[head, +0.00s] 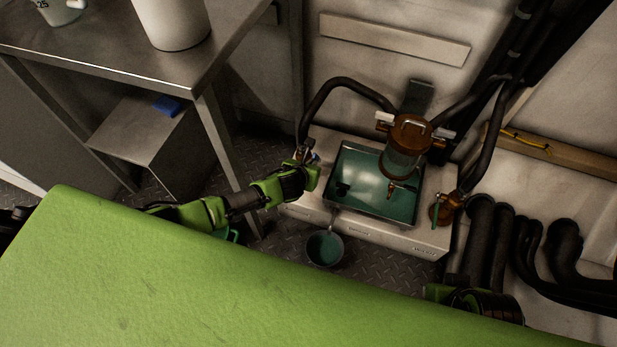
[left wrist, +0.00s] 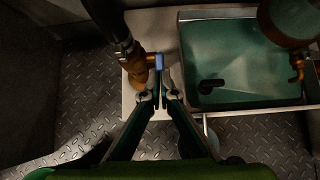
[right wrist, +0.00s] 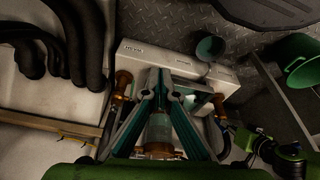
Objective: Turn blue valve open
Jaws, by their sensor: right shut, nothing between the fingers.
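The blue valve handle (left wrist: 159,61) sits on a brass valve (left wrist: 134,68) below a black hose, at the left of the green tray. In the head view the blue handle (head: 315,157) shows only as a small patch beside my left gripper (head: 308,166). In the left wrist view my left gripper (left wrist: 158,95) has its fingertips at the handle's lower end, with a narrow gap between them. I cannot tell whether they touch or grip it. My right gripper (right wrist: 158,74) is shut and empty, pointing toward the white base from the right side.
A green tray (head: 345,165) sits on the white base (head: 400,238), with a brass-topped glass vessel (head: 407,140) over it. A second brass valve with a green handle (head: 436,210) stands right. A pan (head: 324,248) is on the floor. A metal table (head: 130,60) stands left; thick black pipes (head: 485,240) stand right.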

